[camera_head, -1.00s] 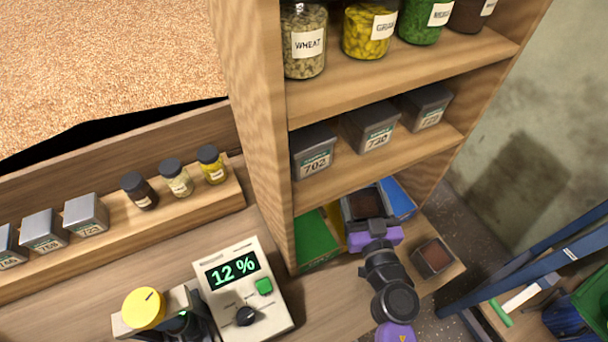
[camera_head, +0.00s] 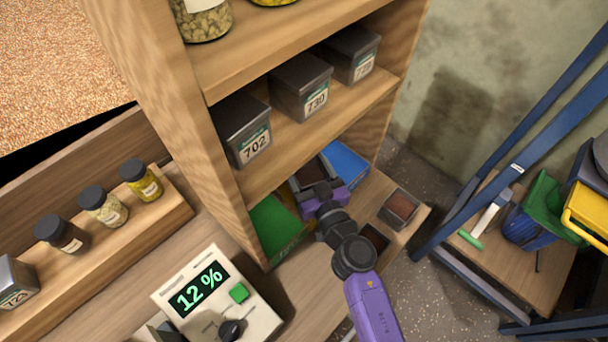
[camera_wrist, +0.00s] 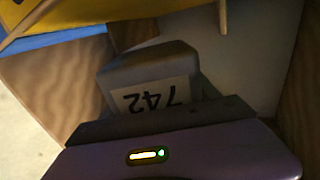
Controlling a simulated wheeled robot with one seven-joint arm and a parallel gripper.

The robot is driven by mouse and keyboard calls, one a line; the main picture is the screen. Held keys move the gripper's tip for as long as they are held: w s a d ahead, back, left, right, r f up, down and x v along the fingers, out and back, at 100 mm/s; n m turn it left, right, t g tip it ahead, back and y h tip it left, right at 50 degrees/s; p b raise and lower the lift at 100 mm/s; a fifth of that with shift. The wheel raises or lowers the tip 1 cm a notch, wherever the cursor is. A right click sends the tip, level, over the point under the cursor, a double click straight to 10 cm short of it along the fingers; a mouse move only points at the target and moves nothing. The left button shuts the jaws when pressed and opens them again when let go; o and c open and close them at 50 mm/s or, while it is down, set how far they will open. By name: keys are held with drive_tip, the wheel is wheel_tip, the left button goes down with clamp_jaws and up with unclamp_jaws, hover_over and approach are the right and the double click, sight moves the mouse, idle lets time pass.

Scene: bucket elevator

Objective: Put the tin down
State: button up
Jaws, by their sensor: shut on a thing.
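The tin is dark grey with a label that reads 742, upside down in the wrist view (camera_wrist: 152,98). In the head view the tin (camera_head: 309,174) shows at the bottom level of the wooden shelf unit, with brown contents visible in its open top. My gripper (camera_head: 320,196) is shut on it from the near side. In the wrist view my gripper (camera_wrist: 160,118) covers the lower part of the tin. I cannot tell whether the tin's base touches the surface under it.
Tins 702 (camera_head: 242,130) and 730 (camera_head: 302,87) stand with another on the shelf above. Green (camera_head: 277,226) and blue (camera_head: 346,160) items flank my gripper. A brown-filled open tin (camera_head: 399,208) stands to the right. A moisture meter (camera_head: 218,293) stands front left.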

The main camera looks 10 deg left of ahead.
sight(304, 171)
drive_tip(key=shift+f+b, duration=1.7)
drive_tip(key=shift+f, duration=0.1)
drive_tip(key=shift+f, duration=0.1)
drive_tip(key=o, duration=1.5)
drive_tip(key=shift+r, duration=0.2)
drive_tip(key=v, duration=1.2)
drive_tip(key=shift+f+p, duration=0.1)
drive_tip(key=shift+p, duration=0.2)
drive_tip(key=shift+s, duration=0.1)
